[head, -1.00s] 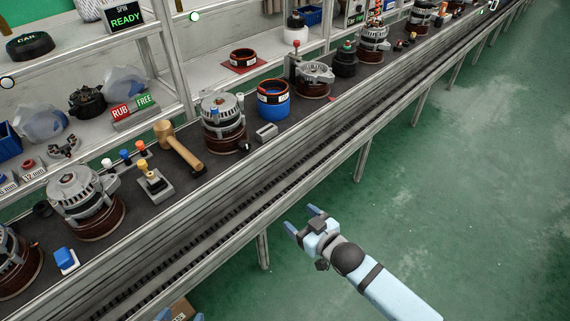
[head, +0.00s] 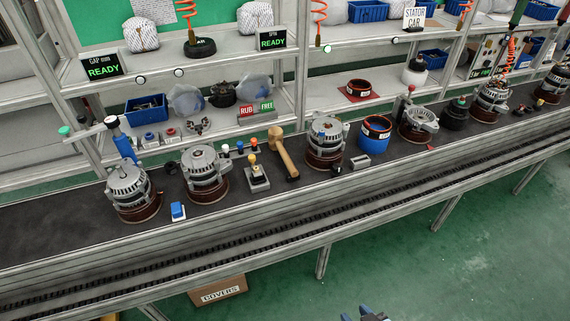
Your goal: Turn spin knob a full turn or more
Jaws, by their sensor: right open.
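No part in view is labelled as the spin knob, so I cannot tell for sure which it is. A SPIN display (head: 271,39) reading READY stands on the upper shelf, with a small round white button or knob (head: 327,49) to its right on the shelf edge. Several alternators stand on the dark conveyor; one alternator (head: 325,137) is near the middle, with a small black round part (head: 337,170) by its base. My right gripper (head: 357,314) is open at the bottom edge, partly cut off, well apart from the conveyor and touching nothing. My left gripper is out of view.
The conveyor's metal front rail (head: 300,215) runs between my right gripper and the parts. A wooden mallet (head: 285,155), a small yellow-knobbed fixture (head: 257,175) and a blue stator ring (head: 375,137) crowd the belt. A COVERS box (head: 220,291) sits below. The green floor at right is clear.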

